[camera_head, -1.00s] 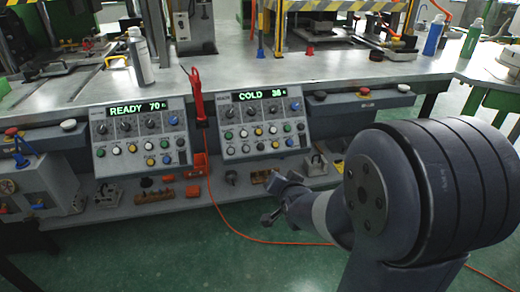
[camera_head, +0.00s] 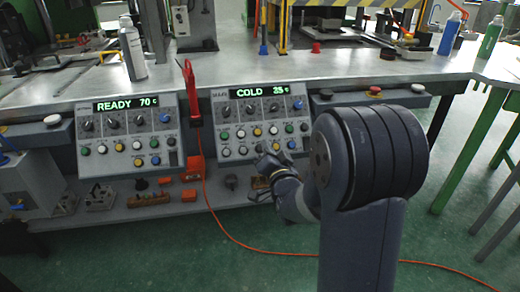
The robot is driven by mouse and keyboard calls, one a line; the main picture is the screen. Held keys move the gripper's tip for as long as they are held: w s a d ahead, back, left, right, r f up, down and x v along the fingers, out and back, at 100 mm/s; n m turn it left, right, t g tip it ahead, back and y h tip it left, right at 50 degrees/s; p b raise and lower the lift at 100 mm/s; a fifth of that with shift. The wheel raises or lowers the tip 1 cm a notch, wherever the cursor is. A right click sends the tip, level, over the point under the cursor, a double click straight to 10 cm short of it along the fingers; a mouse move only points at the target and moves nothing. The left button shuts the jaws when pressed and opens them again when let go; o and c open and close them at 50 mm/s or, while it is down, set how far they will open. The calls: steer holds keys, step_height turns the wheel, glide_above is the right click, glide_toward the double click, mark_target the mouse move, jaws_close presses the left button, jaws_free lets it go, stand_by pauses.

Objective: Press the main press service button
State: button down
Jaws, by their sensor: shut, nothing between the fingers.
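Two grey control panels hang on the front of the workbench. The left panel (camera_head: 127,131) has a green display reading READY 70, and the right panel (camera_head: 261,121) reads COLD 25. Each has a row of black knobs above rows of coloured round buttons. Their small labels are too blurred to tell which panel is the main press or which button is service. My gripper (camera_head: 263,160) is shut and empty, in front of the lower edge of the right panel. It overlaps the lower buttons there; I cannot tell whether it touches them.
A red clamp-like tool (camera_head: 191,92) stands between the panels. An orange cable (camera_head: 222,226) runs down to the floor. A lower shelf (camera_head: 215,196) holds small parts. A spray can (camera_head: 131,48) stands on the workbench (camera_head: 230,64). Green floor is open at the front.

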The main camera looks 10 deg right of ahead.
mark_target(260, 149)
steer(key=w+f+b, duration=0.3)
steer(key=w+f, duration=0.2)
steer(key=w, duration=0.1)
steer(key=shift+w+f, duration=0.35)
steer(key=shift+f, duration=0.05)
steer(key=shift+f+b, duration=0.1)
steer(key=shift+b, duration=0.2)
stand_by(1.7)
steer(key=shift+w+f+b, duration=0.15)
steer(key=shift+w+b, duration=0.2)
steer(key=shift+b, duration=0.1)
